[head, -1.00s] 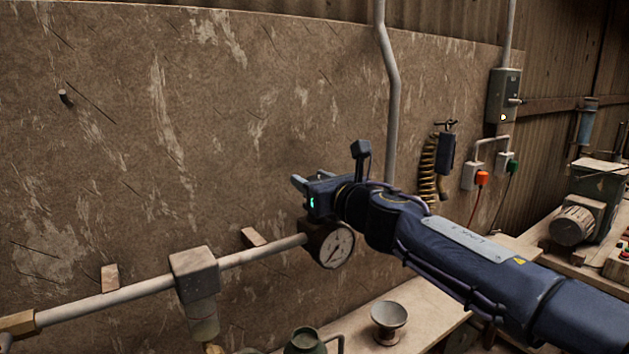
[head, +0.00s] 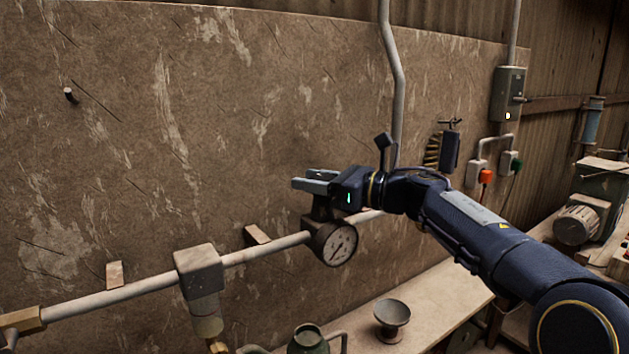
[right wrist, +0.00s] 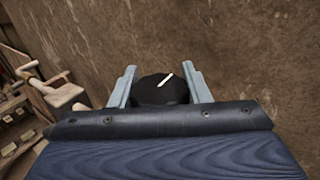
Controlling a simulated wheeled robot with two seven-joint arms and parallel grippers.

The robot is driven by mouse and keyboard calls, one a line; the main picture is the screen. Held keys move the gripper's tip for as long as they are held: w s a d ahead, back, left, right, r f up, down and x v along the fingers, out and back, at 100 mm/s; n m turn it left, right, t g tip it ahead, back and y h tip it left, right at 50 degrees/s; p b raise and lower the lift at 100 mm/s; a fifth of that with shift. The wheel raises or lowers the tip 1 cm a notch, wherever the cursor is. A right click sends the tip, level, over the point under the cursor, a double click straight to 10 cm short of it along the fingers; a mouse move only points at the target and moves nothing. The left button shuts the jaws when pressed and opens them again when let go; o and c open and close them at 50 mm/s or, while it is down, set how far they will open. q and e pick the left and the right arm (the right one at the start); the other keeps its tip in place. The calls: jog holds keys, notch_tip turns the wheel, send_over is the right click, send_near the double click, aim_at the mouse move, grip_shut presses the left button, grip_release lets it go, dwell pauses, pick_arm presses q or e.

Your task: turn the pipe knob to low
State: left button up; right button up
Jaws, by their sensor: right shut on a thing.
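The pipe knob is a dark round cap with a white pointer line, seen in the right wrist view (right wrist: 165,92) between my fingers. The line slants from lower left to upper right. In the head view the knob's dark body (head: 322,211) shows just under the fingers, on top of the pipe (head: 268,249) at the gauge (head: 339,243). My right gripper (head: 308,181) is shut on the knob, its pale fingers on either side of it; they also show in the right wrist view (right wrist: 159,72). Scale marks for low are not visible. My left gripper is out of view.
A wall panel (head: 190,130) stands close behind the pipe. A grey block fitting (head: 198,268) sits on the pipe to the left. A bench below holds a small metal dish (head: 392,315) and a green can (head: 307,341). The space above the pipe is clear.

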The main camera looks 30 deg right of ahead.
jog(key=shift+n+g+y, duration=0.3)
jog(key=shift+y, duration=0.1)
jog(key=o, duration=1)
jog(key=b+v, duration=0.1)
jog(key=v, duration=0.5)
jog(key=shift+s+d+b, duration=0.25)
jog(key=shift+s+b, duration=0.05)
jog(key=shift+b, duration=0.1)
jog(key=shift+s+d, duration=0.25)
jog(key=shift+s, duration=0.2)
